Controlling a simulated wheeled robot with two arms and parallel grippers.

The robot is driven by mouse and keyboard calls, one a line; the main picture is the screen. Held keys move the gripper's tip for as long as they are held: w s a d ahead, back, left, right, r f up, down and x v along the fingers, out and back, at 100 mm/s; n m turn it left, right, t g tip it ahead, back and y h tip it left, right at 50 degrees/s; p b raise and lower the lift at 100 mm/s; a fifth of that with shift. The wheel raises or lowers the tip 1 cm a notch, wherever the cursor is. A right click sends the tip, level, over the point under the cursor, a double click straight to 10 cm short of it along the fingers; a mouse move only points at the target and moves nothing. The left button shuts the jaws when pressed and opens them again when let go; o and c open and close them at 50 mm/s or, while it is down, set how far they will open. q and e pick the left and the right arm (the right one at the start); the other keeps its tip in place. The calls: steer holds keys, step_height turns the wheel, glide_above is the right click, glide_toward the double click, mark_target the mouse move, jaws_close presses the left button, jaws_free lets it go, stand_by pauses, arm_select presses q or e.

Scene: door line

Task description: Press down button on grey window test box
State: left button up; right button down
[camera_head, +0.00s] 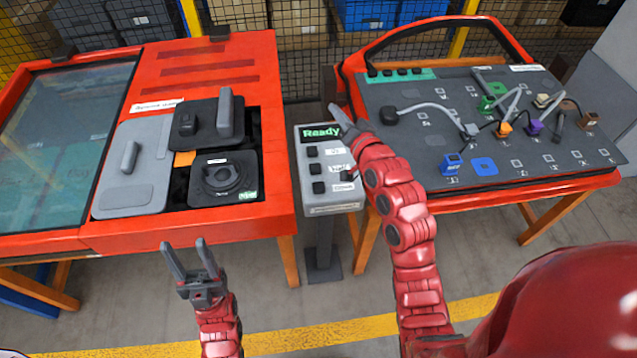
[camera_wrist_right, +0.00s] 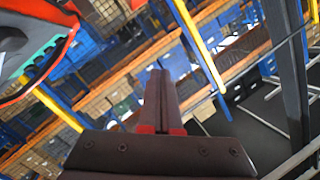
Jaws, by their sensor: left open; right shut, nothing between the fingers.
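A grey panel (camera_head: 135,190) with a raised grey switch (camera_head: 130,157) lies in the red table on the left. A grey control box (camera_head: 330,207) on a post stands between the two tables. It has a green "Ready" display (camera_head: 318,133) and several black buttons (camera_head: 317,169) with labels too small to read. I cannot tell which of the two the task names. My right gripper (camera_head: 335,108) is shut and empty, over the upper right corner of the control box; its fingers also show in the right wrist view (camera_wrist_right: 161,80). My left gripper (camera_head: 186,243) is open and empty, in front of the left table.
Black modules (camera_head: 215,130) sit beside the grey panel, and a dark window pane (camera_head: 65,135) lies further left. The right table (camera_head: 480,185) holds connectors and cables. My right arm covers part of the control box's right side. Shelves with boxes (camera_head: 300,22) stand behind a mesh fence.

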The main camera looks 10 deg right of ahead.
steer(key=s+a+f+n+g, duration=0.1)
steer(key=s+a+f+g, duration=0.1)
steer(key=s+g, duration=0.2)
steer(key=s+a+f+n+g+y+p, duration=0.1)
steer(key=s+a+f+g, duration=0.2)
steer(key=s+g, duration=0.1)
steer(key=shift+s+a+f+n+g, duration=0.15)
steer(key=shift+s+a+n+g, duration=0.15)
steer(key=shift+n+g, duration=0.1)
steer(key=shift+f, duration=0.1)
steer(key=b, duration=0.5)
glide_above(321, 189)
step_height(321, 189, down, 8)
steer(key=shift+r, duration=0.2)
steer(key=shift+f+b, duration=0.35)
steer(key=shift+f, duration=0.15)
stand_by(1.0)
steer(key=shift+f, duration=0.4)
